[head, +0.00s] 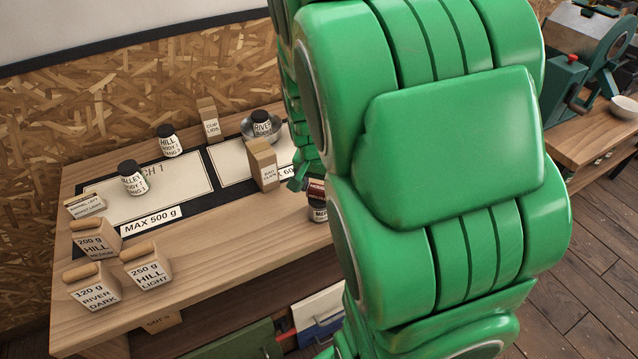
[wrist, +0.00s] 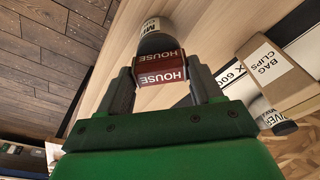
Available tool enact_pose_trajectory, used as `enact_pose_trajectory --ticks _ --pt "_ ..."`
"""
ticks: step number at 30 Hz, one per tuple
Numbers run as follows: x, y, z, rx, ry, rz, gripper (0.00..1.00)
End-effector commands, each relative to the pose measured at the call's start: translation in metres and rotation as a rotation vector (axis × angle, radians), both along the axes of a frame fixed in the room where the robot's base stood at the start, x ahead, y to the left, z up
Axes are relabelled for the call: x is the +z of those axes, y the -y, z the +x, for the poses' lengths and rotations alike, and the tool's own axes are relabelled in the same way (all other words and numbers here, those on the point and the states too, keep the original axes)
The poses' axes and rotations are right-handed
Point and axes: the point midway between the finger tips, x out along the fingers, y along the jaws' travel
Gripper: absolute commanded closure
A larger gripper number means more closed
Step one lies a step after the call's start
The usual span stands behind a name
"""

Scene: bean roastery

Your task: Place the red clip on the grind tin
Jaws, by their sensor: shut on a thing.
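A red clip lettered HOUSE (wrist: 162,69) is between the two fingers of my gripper (wrist: 159,66) in the wrist view, and my gripper is shut on it. The clip also shows in the head view (head: 316,186), partly hidden by my arm. A dark tin with a white label (wrist: 150,27) is right behind the clip in the wrist view. In the head view this tin (head: 319,214) stands near the bench's front edge, just below the clip. Its label is mostly covered, so I cannot tell if it is the grind tin, or whether clip and tin touch.
A BAG CLIPS box (head: 263,166) stands left of my gripper. HILL (head: 168,142) and VALLEY (head: 132,179) jars and several labelled bags occupy the bench's left part.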

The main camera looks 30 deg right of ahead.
Motion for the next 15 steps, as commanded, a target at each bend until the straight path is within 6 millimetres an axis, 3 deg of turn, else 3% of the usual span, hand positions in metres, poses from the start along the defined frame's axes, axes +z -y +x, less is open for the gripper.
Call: enact_pose_trajectory --ticks 1,6,15 --pt "-0.0006 0.0 0.0 0.0 0.0 0.0 0.32" --pt "-0.0002 0.0 0.0001 0.0 0.0 0.0 0.09" --pt "0.0013 0.0 0.0001 0.0 0.0 0.0 0.09"
